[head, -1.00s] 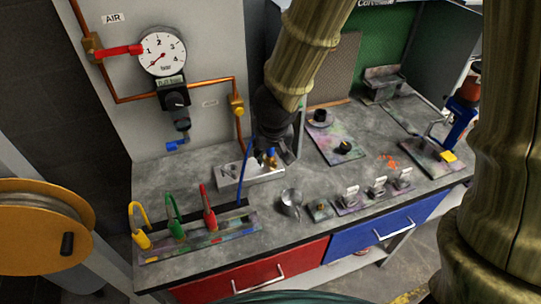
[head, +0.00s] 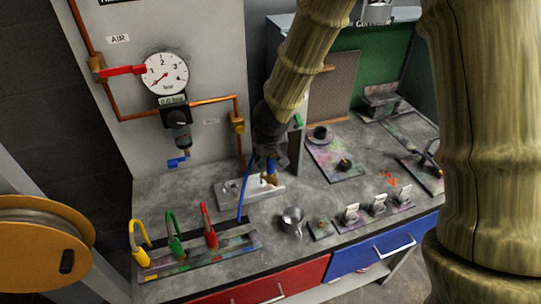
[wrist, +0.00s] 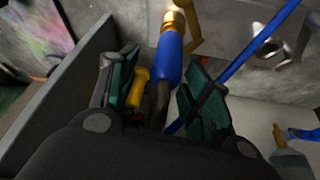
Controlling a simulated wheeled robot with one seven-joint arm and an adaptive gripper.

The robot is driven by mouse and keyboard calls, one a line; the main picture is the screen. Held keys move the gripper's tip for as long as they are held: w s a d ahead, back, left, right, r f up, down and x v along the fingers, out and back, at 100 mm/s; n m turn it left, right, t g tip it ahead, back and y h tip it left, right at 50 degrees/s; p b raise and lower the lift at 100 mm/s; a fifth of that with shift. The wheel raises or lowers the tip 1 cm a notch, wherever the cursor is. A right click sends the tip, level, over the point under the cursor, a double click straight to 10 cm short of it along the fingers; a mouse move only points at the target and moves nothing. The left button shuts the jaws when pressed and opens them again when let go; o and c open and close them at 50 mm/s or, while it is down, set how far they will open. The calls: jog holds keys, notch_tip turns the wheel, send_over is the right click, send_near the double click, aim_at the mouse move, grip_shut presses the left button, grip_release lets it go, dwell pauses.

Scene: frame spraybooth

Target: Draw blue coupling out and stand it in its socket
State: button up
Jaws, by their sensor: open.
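The blue coupling (head: 271,165) has a blue sleeve and a brass end, and shows just over the grey metal block (head: 222,197) on the bench. In the wrist view the coupling (wrist: 170,60) lies in line with the gap between my fingers, its brass end pointing away. My gripper (wrist: 155,92) is open, with a green-padded finger on each side. The head view shows my gripper (head: 268,158) close above the block, partly hiding the coupling's upper part. A round hole (wrist: 268,45) shows beside the coupling. I cannot tell whether the brass end is seated in the block.
A blue hose (head: 245,195) rises close left of my gripper. Yellow (head: 140,245), green (head: 175,246) and red (head: 208,225) hooked pieces stand in a rack at front left. A metal cup (head: 292,221) stands in front of the block. The pressure gauge (head: 165,73) is on the wall behind.

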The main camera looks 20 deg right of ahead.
grip_shut()
dwell(0.5)
jog(key=shift+r+p, duration=3.05)
jog(key=shift+p, duration=0.8)
